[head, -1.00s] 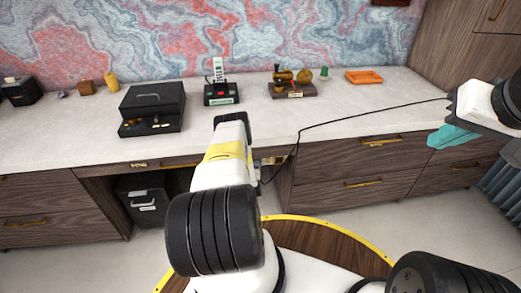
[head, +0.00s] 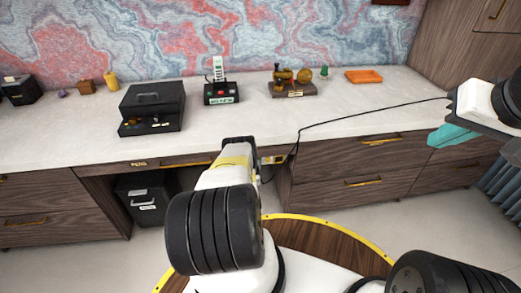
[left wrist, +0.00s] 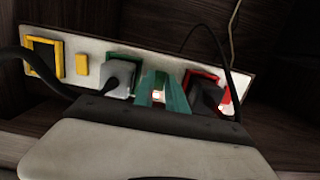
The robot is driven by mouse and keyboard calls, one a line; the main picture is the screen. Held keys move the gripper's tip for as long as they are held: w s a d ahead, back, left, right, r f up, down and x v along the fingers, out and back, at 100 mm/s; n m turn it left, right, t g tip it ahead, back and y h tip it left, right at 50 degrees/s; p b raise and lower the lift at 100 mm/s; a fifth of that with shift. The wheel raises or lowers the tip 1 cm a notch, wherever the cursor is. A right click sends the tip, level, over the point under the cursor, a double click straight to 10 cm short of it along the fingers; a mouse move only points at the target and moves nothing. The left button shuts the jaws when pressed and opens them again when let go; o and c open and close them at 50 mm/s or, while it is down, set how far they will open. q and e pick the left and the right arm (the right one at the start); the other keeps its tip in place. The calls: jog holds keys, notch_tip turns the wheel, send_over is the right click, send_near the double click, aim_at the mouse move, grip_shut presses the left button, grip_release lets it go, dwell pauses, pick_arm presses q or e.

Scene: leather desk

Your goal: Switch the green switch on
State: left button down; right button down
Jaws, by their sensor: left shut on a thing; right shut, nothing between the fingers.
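A pale power strip (left wrist: 130,62) fills the left wrist view, with yellow, green and red sockets and small switches between them. My left gripper (left wrist: 163,97) has its teal fingers over the green switch position, closed around a small piece with a bright spot; the fingers hide most of the switch. In the head view the strip's yellow end (head: 279,160) shows at the desk's front edge, and my left arm hides the left fingers. My right gripper (head: 454,134) is shut and empty, at the right above the drawers.
A grey plug (left wrist: 119,73) sits in the green socket and a black plug (left wrist: 206,95) in the red socket, close beside the fingers. The red switch (left wrist: 225,103) glows. A black cable (head: 370,116) crosses the desk (head: 345,98). A black box (head: 152,106) stands at the left.

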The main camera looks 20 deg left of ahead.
pick_arm(q)
jog(key=c, duration=1.6)
grip_release()
jog(key=shift+c, duration=0.2)
jog(key=shift+s, duration=0.1)
jog(key=v, duration=0.7)
jog(key=shift+s+d, duration=0.2)
jog(key=shift+s, duration=0.05)
jog(key=shift+s, duration=0.1)
